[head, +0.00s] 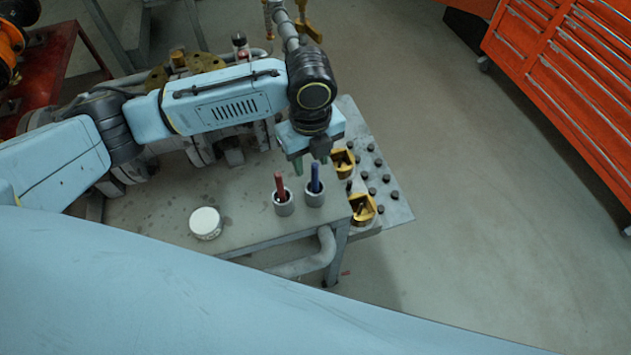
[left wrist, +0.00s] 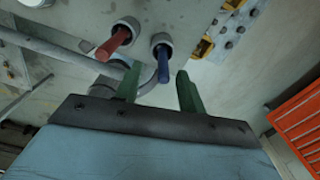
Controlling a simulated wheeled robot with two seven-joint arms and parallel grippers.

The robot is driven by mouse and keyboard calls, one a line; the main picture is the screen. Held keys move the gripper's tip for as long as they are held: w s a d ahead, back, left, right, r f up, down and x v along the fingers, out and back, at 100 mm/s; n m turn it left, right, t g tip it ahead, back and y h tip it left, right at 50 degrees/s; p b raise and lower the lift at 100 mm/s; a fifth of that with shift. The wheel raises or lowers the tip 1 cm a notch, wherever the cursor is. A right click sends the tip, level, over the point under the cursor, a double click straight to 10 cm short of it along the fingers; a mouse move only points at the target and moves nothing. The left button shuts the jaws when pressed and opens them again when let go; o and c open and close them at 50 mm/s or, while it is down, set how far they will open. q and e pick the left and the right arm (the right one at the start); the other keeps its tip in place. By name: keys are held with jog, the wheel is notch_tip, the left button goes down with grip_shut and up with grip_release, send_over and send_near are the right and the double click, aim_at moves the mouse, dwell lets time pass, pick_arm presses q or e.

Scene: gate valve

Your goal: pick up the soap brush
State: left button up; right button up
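Two handled tools stand in small grey cups on the metal table (head: 155,222). One has a red handle (head: 279,184) and the other a blue handle (head: 315,178). I cannot tell which is the soap brush; their lower ends are hidden in the red tool's cup (head: 284,205) and the blue tool's cup (head: 315,195). My left gripper (head: 310,164) is just above the blue handle. In the left wrist view its green fingers (left wrist: 159,70) are apart, with the blue handle (left wrist: 162,67) showing beyond the gap and the red handle (left wrist: 114,42) to the left. My right gripper is not in view.
A round white-lidded tin (head: 205,223) stands left of the cups. Yellow holders (head: 362,208) and several dark pegs sit on a plate at the table's right. Valve parts lie behind my left arm. An orange tool cabinet (head: 570,75) stands upper right; open floor lies between.

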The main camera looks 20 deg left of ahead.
aim_at(315, 178)
pick_arm(q)
jog(key=shift+f, duration=0.55)
jog(key=shift+d+f, duration=0.15)
jog(key=shift+f, duration=0.6)
jog(key=f, duration=0.3)
jog(key=shift+d+f+b, duration=0.2)
jog(key=shift+f+b, duration=0.15)
jog(key=shift+f, duration=0.2)
grip_shut()
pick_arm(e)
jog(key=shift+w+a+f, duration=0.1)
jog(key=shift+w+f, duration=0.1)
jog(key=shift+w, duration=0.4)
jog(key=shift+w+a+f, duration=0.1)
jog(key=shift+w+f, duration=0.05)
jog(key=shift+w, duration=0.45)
